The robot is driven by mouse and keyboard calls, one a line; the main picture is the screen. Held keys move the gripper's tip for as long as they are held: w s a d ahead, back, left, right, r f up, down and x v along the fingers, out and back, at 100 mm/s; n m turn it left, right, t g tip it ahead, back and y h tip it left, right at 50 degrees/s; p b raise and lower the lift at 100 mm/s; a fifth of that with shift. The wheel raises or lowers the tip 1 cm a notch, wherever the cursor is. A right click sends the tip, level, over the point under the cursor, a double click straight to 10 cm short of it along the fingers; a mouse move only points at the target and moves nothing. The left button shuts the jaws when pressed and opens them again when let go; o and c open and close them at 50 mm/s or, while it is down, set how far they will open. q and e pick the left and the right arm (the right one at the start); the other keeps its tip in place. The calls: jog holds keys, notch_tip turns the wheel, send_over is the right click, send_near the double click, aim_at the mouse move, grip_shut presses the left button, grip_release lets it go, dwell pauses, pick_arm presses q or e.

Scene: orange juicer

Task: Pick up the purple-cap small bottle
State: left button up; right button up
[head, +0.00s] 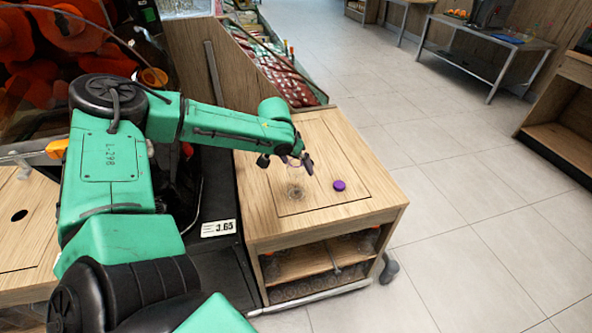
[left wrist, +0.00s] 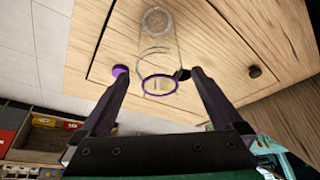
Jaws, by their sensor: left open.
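A small clear bottle (left wrist: 158,52) with a purple ring at its rim stands on the wooden cart top; in the head view its see-through base (head: 295,191) shows faintly. A round purple cap (head: 339,185) lies apart from it, to the right; in the left wrist view the cap (left wrist: 120,69) is partly behind a fingertip. My left gripper (head: 287,163) is open around the bottle's upper end. In the left wrist view the fingers (left wrist: 158,76) lie on either side of the rim, with gaps showing. My right gripper is out of view.
The wooden cart top (head: 330,147) is otherwise mostly clear. A price tag (head: 218,228) is on the dark surface to the left. A sloped produce bin (head: 275,70) stands behind. Open tiled floor (head: 460,190) lies to the right.

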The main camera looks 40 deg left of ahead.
pick_arm(q)
grip_shut()
jog(key=shift+r, duration=0.1)
